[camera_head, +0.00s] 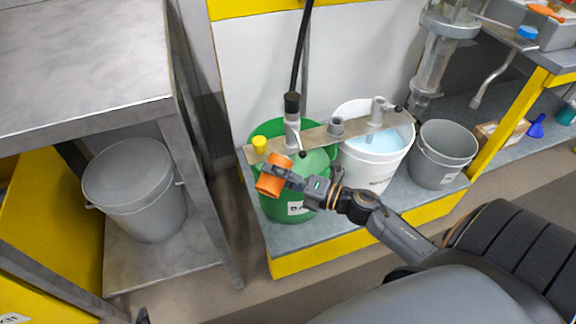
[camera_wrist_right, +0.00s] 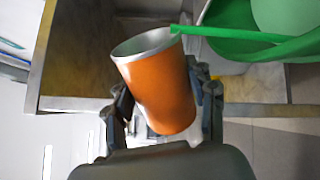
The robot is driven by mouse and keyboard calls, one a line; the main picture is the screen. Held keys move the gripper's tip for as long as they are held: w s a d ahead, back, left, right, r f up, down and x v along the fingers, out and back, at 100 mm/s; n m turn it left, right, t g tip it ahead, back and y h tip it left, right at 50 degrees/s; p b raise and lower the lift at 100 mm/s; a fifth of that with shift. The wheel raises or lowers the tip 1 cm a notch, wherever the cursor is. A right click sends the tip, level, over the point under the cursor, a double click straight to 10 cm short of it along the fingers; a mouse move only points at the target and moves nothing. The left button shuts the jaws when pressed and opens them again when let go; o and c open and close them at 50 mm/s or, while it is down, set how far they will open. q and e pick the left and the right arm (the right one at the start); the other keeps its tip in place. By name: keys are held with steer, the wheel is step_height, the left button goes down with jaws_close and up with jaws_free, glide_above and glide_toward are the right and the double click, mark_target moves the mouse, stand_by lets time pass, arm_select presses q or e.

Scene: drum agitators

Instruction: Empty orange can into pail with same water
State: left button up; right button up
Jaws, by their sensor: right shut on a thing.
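The orange can (camera_head: 268,184) is tilted in my right gripper (camera_head: 283,174), over the front left rim of the green pail (camera_head: 285,205). In the right wrist view, the can (camera_wrist_right: 160,90) sits between the two fingers of the right gripper (camera_wrist_right: 168,108). Its silvery rim is close to the green pail's rim (camera_wrist_right: 250,33); no water shows inside it. The green pail holds pale greenish water. The white pail (camera_head: 372,172) beside it holds light blue water. Only a small dark tip at the head view's bottom left may belong to my left gripper.
A bar (camera_head: 350,130) with clamps and a yellow knob (camera_head: 259,144) crosses the green and white pails. A grey pail (camera_head: 443,155) stands to their right.

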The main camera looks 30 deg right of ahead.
steer(key=shift+w+d+r+m+p, duration=0.1)
steer(key=shift+d+r+m+p, duration=0.1)
steer(key=shift+m+p, duration=0.2)
steer(key=shift+d+r, duration=0.1)
steer(key=shift+w+d+r+m+p, duration=0.1)
steer(key=shift+w+m+p, duration=0.05)
steer(key=shift+m+p, duration=0.25)
steer(key=shift+w+d+r+m+p, duration=0.15)
steer(key=shift+d+m+p, duration=0.1)
steer(key=shift+m+p, duration=0.1)
arm_select(q)
steer(key=s+a+f+g, duration=0.1)
steer(key=s+g, duration=0.1)
steer(key=s, duration=0.2)
steer(key=s+a+f+g+y, duration=0.1)
steer(key=s+a+f+g, duration=0.1)
steer(key=s, duration=0.3)
steer(key=shift+s+g, duration=0.2)
steer(key=shift+g, duration=0.4)
steer(key=shift+r+p, duration=0.45)
steer(key=shift+p, duration=0.1)
arm_select(e)
steer(key=shift+r+m, duration=0.2)
steer(key=shift+m, duration=0.15)
arm_select(q)
steer(key=shift+f, duration=0.25)
arm_select(e)
steer(key=shift+d, duration=0.1)
